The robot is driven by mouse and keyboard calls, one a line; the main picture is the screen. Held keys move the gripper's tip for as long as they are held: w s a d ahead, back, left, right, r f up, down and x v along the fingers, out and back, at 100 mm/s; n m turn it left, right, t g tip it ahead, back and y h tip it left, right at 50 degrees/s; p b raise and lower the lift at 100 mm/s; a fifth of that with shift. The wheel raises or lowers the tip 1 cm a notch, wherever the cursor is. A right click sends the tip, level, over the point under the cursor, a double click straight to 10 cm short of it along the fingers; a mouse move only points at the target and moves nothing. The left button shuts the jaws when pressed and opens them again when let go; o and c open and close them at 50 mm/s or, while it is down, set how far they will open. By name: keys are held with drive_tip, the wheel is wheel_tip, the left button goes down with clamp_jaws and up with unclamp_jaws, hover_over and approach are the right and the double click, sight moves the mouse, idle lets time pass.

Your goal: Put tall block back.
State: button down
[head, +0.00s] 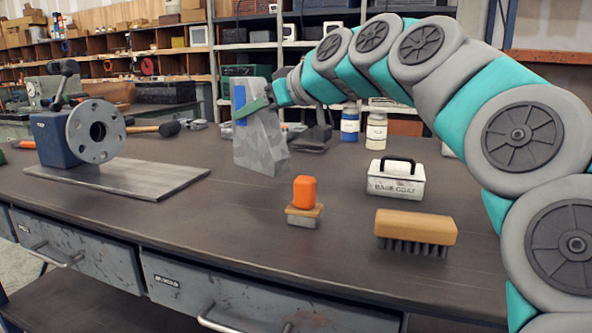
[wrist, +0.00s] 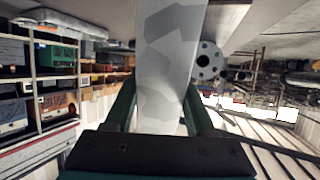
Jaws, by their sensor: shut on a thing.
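The tall block (head: 262,147) is grey with a patchy camouflage pattern and has a blue patch near its top left. It leans slightly over the middle of the workbench, and I cannot tell whether its base touches the bench top. My gripper (head: 256,106) is shut on its upper part. In the wrist view the tall block (wrist: 170,55) runs up between the two green fingers of my gripper (wrist: 162,108). The fingers hide part of its sides.
An orange-handled stamp (head: 304,193), a brush (head: 415,228), a base coat tin (head: 395,184) and two bottles (head: 349,125) stand to the right. The front middle of the workbench (head: 220,225) is clear.

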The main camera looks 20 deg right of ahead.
drive_tip(key=w+d+f+p, duration=0.1)
drive_tip(key=w+f, duration=0.1)
drive_tip(key=w, duration=0.5)
drive_tip(key=w+d+f+p, duration=0.1)
drive_tip(key=w+d+f, duration=0.1)
drive_tip(key=w, duration=0.6)
drive_tip(key=shift+w+d+f+p, duration=0.2)
drive_tip(key=shift+d+f+p, duration=0.15)
drive_tip(key=shift+f, duration=0.2)
drive_tip(key=shift+f, duration=0.2)
drive_tip(key=shift+c, duration=1.2)
unclamp_jaws()
drive_tip(key=b+v, duration=0.1)
drive_tip(key=v, duration=1.1)
drive_tip(key=shift+a+b, duration=0.15)
drive_tip(key=shift+b, duration=0.2)
